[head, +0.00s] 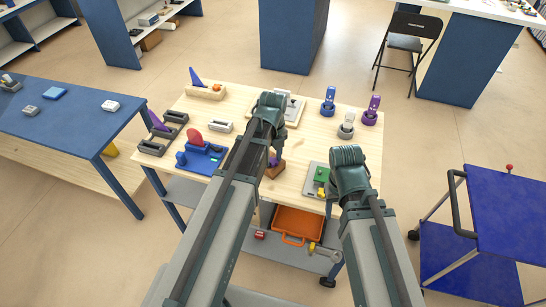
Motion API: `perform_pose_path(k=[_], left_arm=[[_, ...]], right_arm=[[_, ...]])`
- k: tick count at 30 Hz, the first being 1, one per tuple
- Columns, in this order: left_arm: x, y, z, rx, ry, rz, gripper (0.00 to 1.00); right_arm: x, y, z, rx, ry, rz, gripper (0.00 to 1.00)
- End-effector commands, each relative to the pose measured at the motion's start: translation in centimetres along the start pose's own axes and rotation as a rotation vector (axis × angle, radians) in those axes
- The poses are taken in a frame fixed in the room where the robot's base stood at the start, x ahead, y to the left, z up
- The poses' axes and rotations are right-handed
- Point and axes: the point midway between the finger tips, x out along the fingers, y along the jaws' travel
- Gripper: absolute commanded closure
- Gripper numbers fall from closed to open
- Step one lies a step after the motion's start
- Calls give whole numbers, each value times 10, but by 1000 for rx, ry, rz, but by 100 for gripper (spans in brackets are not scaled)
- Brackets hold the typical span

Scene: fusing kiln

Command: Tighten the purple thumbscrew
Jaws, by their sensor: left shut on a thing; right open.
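A brown block (276,171) stands near the front middle of the wooden table, with a small purple piece, seemingly the purple thumbscrew (273,159), at its top. My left gripper (271,150) reaches down over it and is shut on the purple piece; its fingers are largely hidden by my own wrist and arm. My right gripper (343,200) is open and empty at the table's front right edge, its fingers mostly hidden by my arm.
A grey plate with a green block (322,174) lies left of my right gripper. A blue fixture (203,160) with a red disc stands at left. Blue (328,101), purple (372,111) and grey (347,126) upright pieces stand at back right. An orange bin (298,222) is below.

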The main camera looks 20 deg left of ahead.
Motion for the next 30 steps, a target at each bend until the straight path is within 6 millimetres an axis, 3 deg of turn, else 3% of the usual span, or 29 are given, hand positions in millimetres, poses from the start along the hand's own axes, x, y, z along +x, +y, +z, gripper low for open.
perform_pose_path(k=[5,15,23,24,29,30], left_arm=[[0,0,0,63,0,0,100],[0,0,0,427,0,0,100],[0,0,0,453,0,0,100],[0,0,0,453,0,0,56],[0,0,0,451,0,0,28],[0,0,0,451,0,0,28]], right_arm=[[0,0,0,0,0,0,50],[0,0,0,0,0,0,50],[0,0,0,0,0,0,50],[0,0,0,0,0,0,50],[0,0,0,0,0,0,50],[0,0,0,0,0,0,50]])
